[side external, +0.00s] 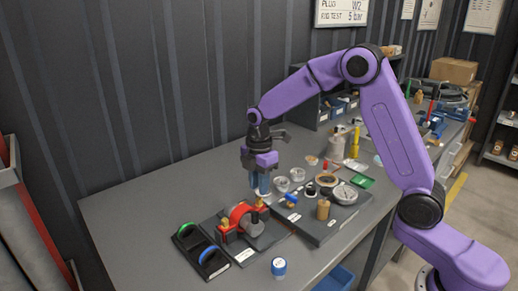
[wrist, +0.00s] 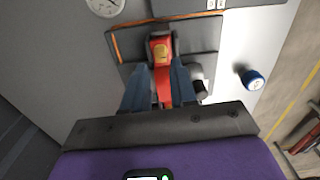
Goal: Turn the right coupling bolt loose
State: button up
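The red pump part (side external: 240,214) sits on a dark base plate, with a grey cylinder (side external: 253,228) beside it. Small brass pieces show at its left (side external: 223,224) and right (side external: 258,203); I cannot tell for sure which is the right coupling bolt. My gripper (side external: 263,193) points down with blue fingers, just above the right side of the pump. In the wrist view my gripper (wrist: 165,68) has its fingers apart, with the red pump part (wrist: 162,82) seen between and beyond them. No held object shows. Contact with the bolt cannot be made out.
A dark tray with green and blue rings (side external: 207,254) lies left of the pump. A blue-capped jar (side external: 278,267) stands in front. A dark board (side external: 318,232) with gauges and fittings lies to the right. The grey bench (side external: 140,212) is clear at far left.

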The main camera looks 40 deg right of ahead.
aim_at(259, 200)
notch_tip(259, 200, up, 13)
jog(key=shift+r, duration=0.15)
dwell(0.4)
jog(key=s+a+f+m, duration=0.1)
jog(key=s+a, duration=0.1)
jog(key=s, duration=0.6)
jog(key=s+a+f+m, duration=0.1)
jog(key=s+a+m, duration=0.15)
jog(key=s, duration=0.55)
jog(key=s+d+f+m, duration=0.1)
jog(key=s+d+f, duration=0.1)
jog(key=s, duration=0.7)
jog(key=s+d+f+m, duration=0.1)
jog(key=s+d+f, duration=0.2)
jog(key=s, duration=0.6)
jog(key=shift+s+d+f, duration=0.25)
jog(key=shift+s+f, duration=0.05)
jog(key=shift+f, duration=0.1)
